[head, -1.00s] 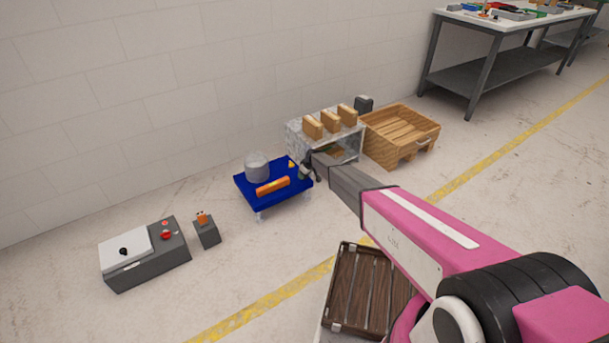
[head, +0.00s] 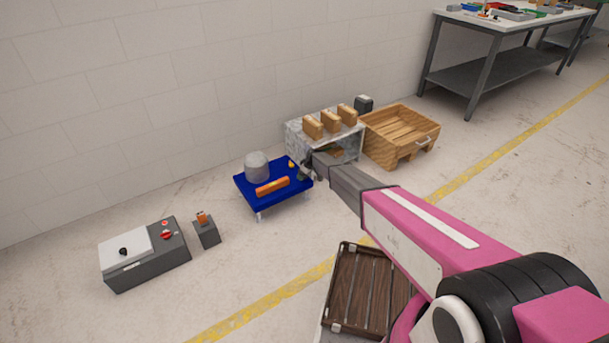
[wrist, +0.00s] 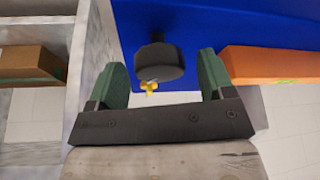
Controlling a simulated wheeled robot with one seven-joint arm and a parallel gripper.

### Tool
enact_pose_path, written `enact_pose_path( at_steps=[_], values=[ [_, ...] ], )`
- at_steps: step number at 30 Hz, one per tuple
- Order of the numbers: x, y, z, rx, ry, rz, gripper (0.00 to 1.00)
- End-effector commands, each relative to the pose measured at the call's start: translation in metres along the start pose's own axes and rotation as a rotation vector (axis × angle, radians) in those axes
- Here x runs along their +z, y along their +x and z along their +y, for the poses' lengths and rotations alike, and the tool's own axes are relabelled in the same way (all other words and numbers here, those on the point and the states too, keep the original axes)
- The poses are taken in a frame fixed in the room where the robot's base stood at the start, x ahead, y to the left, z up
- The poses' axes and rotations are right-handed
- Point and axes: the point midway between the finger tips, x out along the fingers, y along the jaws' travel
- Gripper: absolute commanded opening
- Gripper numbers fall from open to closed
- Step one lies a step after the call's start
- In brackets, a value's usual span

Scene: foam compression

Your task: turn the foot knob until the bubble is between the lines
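A blue plate (head: 246,195) stands on short legs on the floor near the wall. An orange bar-shaped level (head: 272,186) lies on it and shows at the right of the wrist view (wrist: 270,64); its bubble cannot be made out. A dark round foot knob (wrist: 160,62) stands at the plate's edge with a small yellow piece in front of it. My gripper (wrist: 161,70) is open, its green-padded fingers on either side of the knob with visible gaps. In the head view my gripper (head: 307,168) is at the plate's right corner.
A grey cylinder (head: 257,166) stands on the plate. A pale shelf (head: 294,139) with several tan blocks is close to my gripper. A wooden crate (head: 402,143), a grey lidded box (head: 150,271) and a small dark block (head: 207,235) stand nearby.

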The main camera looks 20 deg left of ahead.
Motion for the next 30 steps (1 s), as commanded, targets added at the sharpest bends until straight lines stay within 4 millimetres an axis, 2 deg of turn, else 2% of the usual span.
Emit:
enact_pose_path(
  at_steps=[5,10,14,24,30],
  values=[
    [0.000,-0.002,0.000,0.000,0.000,0.000,0.75],
    [0.001,-0.014,-0.001,0.000,0.001,0.000,0.75],
    [0.001,-0.033,-0.001,0.001,0.001,0.001,0.75],
    [0.001,-0.094,-0.001,0.001,0.000,0.001,0.75],
    [0.001,-0.108,-0.001,0.000,0.000,0.000,0.75]
  ],
)
